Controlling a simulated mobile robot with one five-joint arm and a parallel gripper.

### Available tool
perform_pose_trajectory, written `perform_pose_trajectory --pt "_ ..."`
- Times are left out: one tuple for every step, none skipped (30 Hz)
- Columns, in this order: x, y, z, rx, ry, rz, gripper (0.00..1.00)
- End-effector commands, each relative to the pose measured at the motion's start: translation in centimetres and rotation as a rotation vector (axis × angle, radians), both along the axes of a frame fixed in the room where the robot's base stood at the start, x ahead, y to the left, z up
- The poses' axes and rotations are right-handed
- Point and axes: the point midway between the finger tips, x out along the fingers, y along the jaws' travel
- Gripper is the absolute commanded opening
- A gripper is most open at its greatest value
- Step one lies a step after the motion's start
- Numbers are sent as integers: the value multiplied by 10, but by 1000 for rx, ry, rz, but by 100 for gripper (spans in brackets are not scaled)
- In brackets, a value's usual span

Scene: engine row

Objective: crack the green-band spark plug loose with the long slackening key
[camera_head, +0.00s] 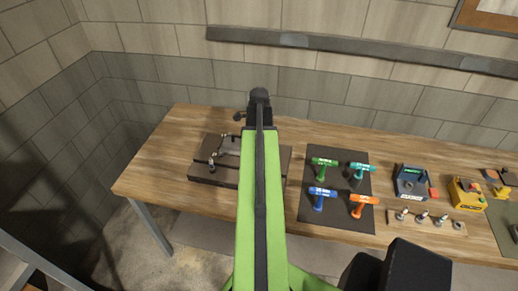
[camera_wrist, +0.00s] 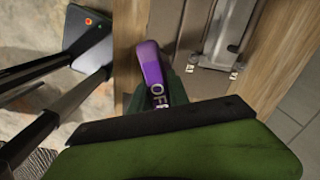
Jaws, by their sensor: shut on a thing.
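My gripper (camera_wrist: 165,92) is shut on a purple key (camera_wrist: 151,62) marked "OFF", seen in the wrist view. The purple end points up in that picture, and the rest of the key is hidden by the gripper. In the head view, my green arm hides the gripper and key. The engine fixture is a dark plate (camera_head: 208,176) on the left of the bench, partly behind my arm. Its grey metal part (camera_wrist: 222,35) shows in the wrist view, with two small pale pieces at its lower edge. I cannot make out a green band on any plug.
A dark mat (camera_head: 334,202) right of my arm holds several T-handled tools in green, teal, blue and orange. Further right are a blue-grey box (camera_head: 411,183), a yellow box (camera_head: 466,194) and a rack (camera_head: 400,225) of small plugs. Bare wooden bench (camera_head: 170,140) shows at left.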

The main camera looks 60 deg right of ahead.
Motion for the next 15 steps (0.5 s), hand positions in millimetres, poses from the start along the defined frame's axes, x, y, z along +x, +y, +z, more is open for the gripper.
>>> perform_pose_trajectory --pt "0 0 -8 0 0 0 0" --pt "0 0 -10 0 0 0 0" --pt "0 0 -13 0 0 0 0" --pt "0 0 -15 0 0 0 0" --pt "0 0 -18 0 0 0 0" --pt "0 0 -21 0 0 0 0" --pt "0 0 -23 0 0 0 0" --pt "0 0 -25 0 0 0 0" --pt "0 0 -28 0 0 0 0" --pt "0 0 -30 0 0 1 0" --pt "0 0 -33 0 0 1 0" --pt "0 0 -36 0 0 1 0" --pt "0 0 -38 0 0 1 0" --pt "0 0 -40 0 0 1 0" --pt "0 0 -43 0 0 1 0"
